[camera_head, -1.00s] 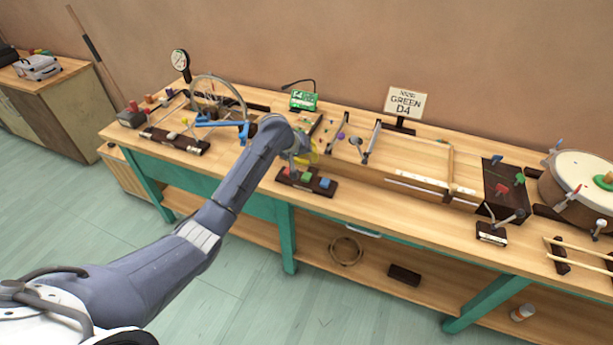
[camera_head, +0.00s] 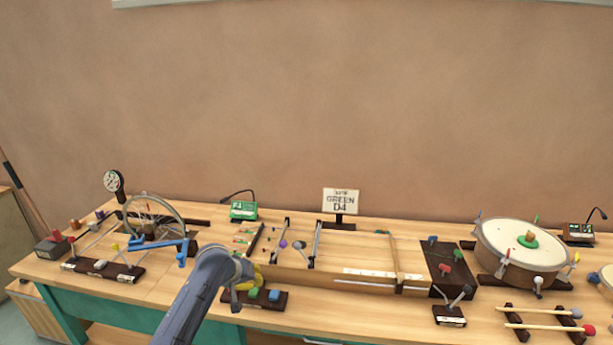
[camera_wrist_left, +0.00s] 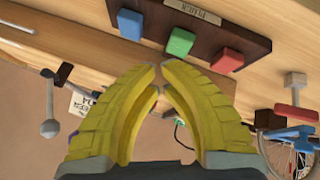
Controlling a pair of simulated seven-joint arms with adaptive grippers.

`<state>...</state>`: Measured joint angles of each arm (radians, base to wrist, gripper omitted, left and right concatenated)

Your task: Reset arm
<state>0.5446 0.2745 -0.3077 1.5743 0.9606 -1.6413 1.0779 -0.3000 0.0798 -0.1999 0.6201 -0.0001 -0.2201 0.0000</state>
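My left gripper (camera_head: 258,276) has yellow fingers and hangs over the bench just behind a dark board (camera_head: 236,299) of coloured blocks. In the left wrist view the fingertips (camera_wrist_left: 159,70) of my left gripper come together with only a thin gap and nothing between them. The board there carries a blue block (camera_wrist_left: 131,24), a green block (camera_wrist_left: 180,42) and a red block (camera_wrist_left: 227,60), apart from the fingers. In the head view the green block (camera_head: 253,293) and blue block (camera_head: 274,295) show; the red one is hidden by my arm. My right gripper is out of view.
A spoked wheel (camera_head: 150,218) with a blue clamp (camera_head: 160,244) stands left of my gripper. A green box (camera_head: 243,210) and a "GREEN D4" sign (camera_head: 341,201) stand behind. A long wooden frame with strings lies right, then a drum (camera_head: 520,252) and mallets (camera_head: 545,311).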

